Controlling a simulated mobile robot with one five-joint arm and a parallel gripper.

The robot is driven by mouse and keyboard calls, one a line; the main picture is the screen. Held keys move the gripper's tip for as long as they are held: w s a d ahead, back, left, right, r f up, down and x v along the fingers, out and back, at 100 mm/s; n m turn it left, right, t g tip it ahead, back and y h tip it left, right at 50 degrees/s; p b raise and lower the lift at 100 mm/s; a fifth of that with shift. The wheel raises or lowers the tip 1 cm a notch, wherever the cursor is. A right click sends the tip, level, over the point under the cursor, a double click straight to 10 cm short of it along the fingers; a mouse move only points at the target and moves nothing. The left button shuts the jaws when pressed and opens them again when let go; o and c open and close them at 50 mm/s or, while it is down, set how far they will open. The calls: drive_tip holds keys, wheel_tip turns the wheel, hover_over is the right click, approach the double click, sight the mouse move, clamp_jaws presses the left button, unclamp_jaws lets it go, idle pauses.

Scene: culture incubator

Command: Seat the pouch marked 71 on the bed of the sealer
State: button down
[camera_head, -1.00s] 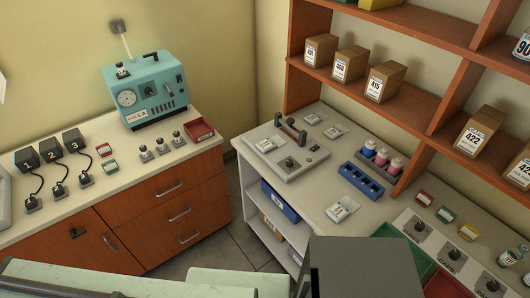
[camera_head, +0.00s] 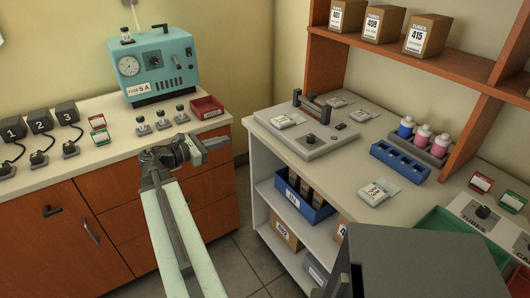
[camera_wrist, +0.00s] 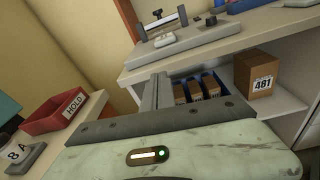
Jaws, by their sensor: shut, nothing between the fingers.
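The sealer (camera_head: 318,139), a flat grey plate with a dark raised bar handle and a knob, lies on the right bench; its front also shows in the wrist view (camera_wrist: 190,42). One small white pouch (camera_head: 284,121) lies on the sealer's left part. Two more pouches (camera_head: 337,102) (camera_head: 360,115) lie on its back part or just behind it; I cannot tell which. Another pouch (camera_head: 373,194) lies near the bench's front edge. Their numbers are too small to read, so I cannot tell which is 71. My gripper (camera_head: 217,143) is shut and empty, left of the bench and apart from the sealer.
A blue rack (camera_head: 405,170) and colored bottles stand right of the sealer. Below the bench, a shelf holds a blue bin (camera_head: 300,197) and a box marked 481 (camera_wrist: 258,75). A red HOLD tray (camera_head: 207,107) sits on the left counter. Floor shows between the counters.

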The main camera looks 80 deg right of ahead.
drive_tip(key=s+d+g, duration=0.2)
drive_tip(key=s, duration=0.2)
approach(275, 123)
drive_tip(key=shift+n, duration=0.4)
drive_tip(key=x, duration=0.7)
